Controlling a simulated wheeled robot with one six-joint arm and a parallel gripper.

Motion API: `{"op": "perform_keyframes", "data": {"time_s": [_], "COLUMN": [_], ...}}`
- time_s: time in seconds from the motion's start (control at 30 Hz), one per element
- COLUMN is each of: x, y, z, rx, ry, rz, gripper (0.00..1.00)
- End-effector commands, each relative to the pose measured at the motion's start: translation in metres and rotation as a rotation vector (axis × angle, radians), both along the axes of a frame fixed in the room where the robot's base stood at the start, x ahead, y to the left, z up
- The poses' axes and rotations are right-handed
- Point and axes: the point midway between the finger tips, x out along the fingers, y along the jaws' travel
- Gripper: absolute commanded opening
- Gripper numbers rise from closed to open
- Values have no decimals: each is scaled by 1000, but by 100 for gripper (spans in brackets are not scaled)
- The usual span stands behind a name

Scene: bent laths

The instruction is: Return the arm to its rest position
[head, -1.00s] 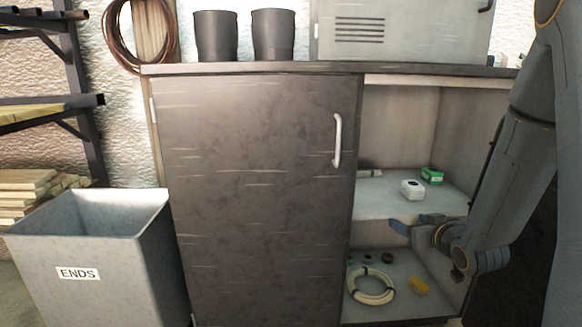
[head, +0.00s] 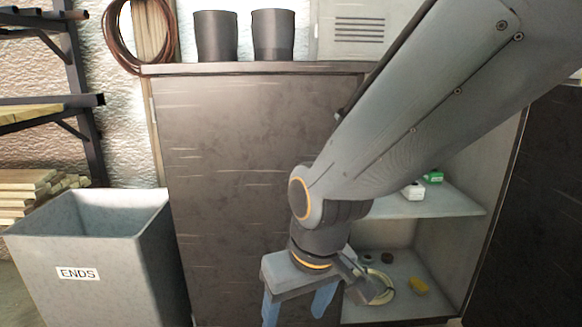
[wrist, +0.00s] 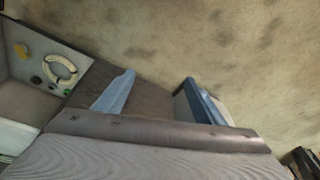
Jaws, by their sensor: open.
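My gripper (head: 298,307) is in front of the dark cabinet door (head: 230,190) in the head view, with its blue fingers pointing down and spread apart. Nothing is between the fingers. In the wrist view my gripper (wrist: 158,95) also shows open and empty, with the floor (wrist: 200,40) beyond it. My arm runs from the upper right across the cabinet front and hides the door's handle and part of the open side.
A grey bin (head: 100,245) marked ENDS stands at left. Two dark pots (head: 216,36) stand on top.

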Motion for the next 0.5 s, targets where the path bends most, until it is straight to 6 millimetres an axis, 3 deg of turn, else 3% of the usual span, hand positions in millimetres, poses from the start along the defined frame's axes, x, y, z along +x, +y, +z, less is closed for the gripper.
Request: {"op": "perform_keyframes", "data": {"time_s": [0.33,0.5], "x": [-82,-78], "y": [22,14], "z": [14,28], "rx": [-21,-25], "ry": [161,163], "rz": [99,68], "gripper": [64,64]}}
